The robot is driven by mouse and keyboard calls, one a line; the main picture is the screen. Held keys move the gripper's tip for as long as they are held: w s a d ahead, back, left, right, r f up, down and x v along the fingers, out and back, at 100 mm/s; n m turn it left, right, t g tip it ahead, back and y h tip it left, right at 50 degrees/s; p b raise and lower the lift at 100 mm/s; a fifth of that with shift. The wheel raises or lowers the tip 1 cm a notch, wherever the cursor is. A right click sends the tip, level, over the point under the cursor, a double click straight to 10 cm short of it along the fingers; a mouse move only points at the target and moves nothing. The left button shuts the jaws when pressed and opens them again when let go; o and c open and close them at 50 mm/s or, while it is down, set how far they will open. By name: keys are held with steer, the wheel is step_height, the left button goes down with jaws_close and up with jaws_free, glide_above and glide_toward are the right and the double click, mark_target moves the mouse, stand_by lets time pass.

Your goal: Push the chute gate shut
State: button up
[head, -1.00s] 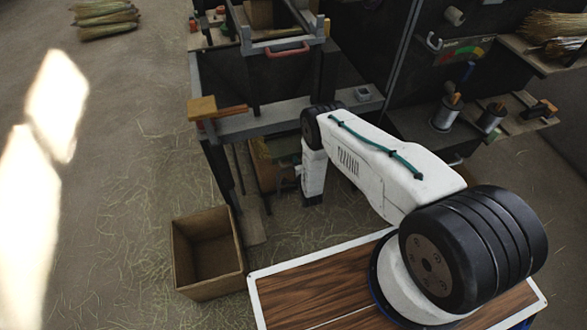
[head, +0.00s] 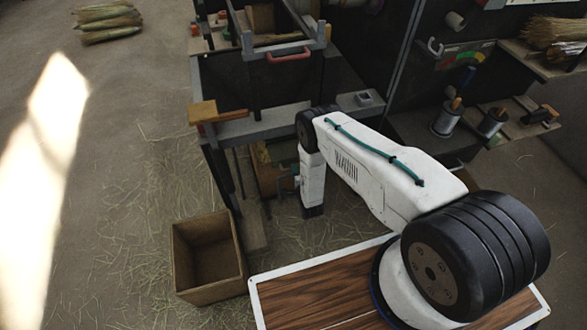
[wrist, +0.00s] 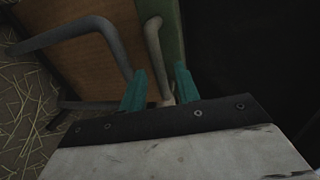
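A brown wooden panel (wrist: 82,48) with a green edge strip (wrist: 172,32) and bent grey bars fills the upper left of the wrist view. I take it for the chute gate, but cannot tell for sure. An orange-brown panel (head: 270,178) shows low under the machine in the head view, partly hidden by my arm. My gripper (wrist: 160,90) has its two teal fingers apart. A grey bar (wrist: 154,45) runs down towards the gap between them; contact cannot be told. In the head view the gripper is mostly hidden behind my wrist.
The dark machine frame (head: 262,122) stands beyond my arm, with a red handle (head: 288,54) above. An open wooden box (head: 208,258) stands on the straw-strewn floor at left. Shelves with spools (head: 447,118) are at right. Floor left of the box is clear.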

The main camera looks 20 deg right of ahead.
steer(key=shift+a+v, duration=0.2)
steer(key=shift+v, duration=1.95)
